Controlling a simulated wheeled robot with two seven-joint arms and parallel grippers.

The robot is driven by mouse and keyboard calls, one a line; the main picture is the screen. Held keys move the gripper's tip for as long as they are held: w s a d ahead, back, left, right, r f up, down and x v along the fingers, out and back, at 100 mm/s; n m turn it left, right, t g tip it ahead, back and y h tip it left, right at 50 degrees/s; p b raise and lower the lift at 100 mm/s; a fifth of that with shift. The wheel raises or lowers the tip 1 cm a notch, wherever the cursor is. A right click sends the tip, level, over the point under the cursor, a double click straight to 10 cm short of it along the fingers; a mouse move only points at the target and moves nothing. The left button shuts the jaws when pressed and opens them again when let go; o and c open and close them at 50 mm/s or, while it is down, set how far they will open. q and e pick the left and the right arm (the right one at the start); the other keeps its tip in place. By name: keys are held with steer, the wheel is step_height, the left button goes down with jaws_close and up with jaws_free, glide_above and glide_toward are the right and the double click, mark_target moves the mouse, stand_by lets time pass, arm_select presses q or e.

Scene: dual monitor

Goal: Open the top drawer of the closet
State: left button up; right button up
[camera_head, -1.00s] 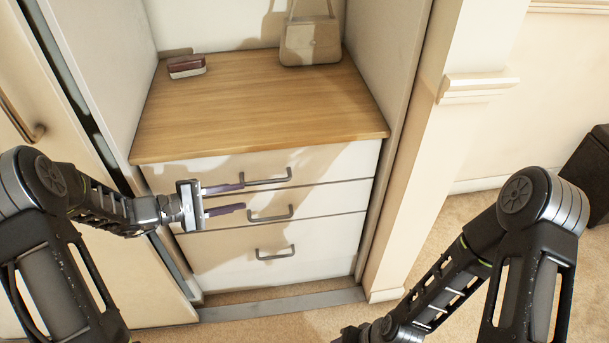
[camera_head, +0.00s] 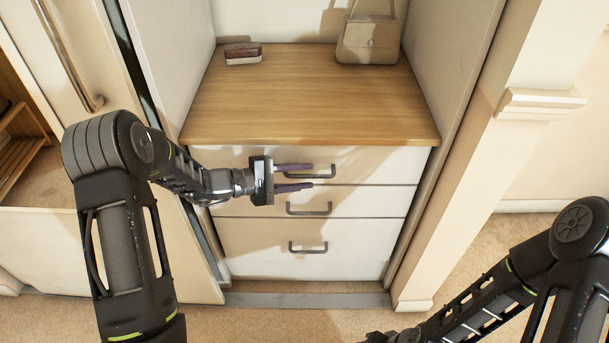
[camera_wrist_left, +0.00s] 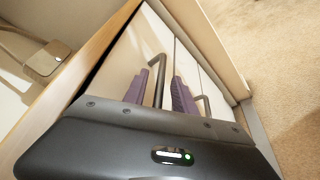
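The closet's top drawer (camera_head: 380,160) has a pale front below the wooden top, and it looks closed. Its dark bar handle (camera_head: 325,176) faces me. My left gripper (camera_head: 313,177) is open at the handle, with its two purple fingers pointing right across the handle's left part. In the left wrist view, the handle (camera_wrist_left: 157,88) shows between the two separated purple fingers of my left gripper (camera_wrist_left: 162,78). I cannot tell whether either finger touches it.
Two lower drawers, with a middle handle (camera_head: 309,210) and a bottom handle (camera_head: 308,249), sit beneath. A handbag (camera_head: 368,42) and a small red-brown box (camera_head: 243,52) stand on the wooden top (camera_head: 310,100). A closet side wall and pale pillar (camera_head: 470,170) bound the right; carpet lies in front.

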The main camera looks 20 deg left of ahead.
arm_select(q)
steer(key=shift+w+d+f, duration=0.1)
steer(key=shift+w+d, duration=0.15)
steer(key=shift+d, duration=0.05)
steer(key=shift+c, duration=0.5)
jaws_close()
stand_by(0.8)
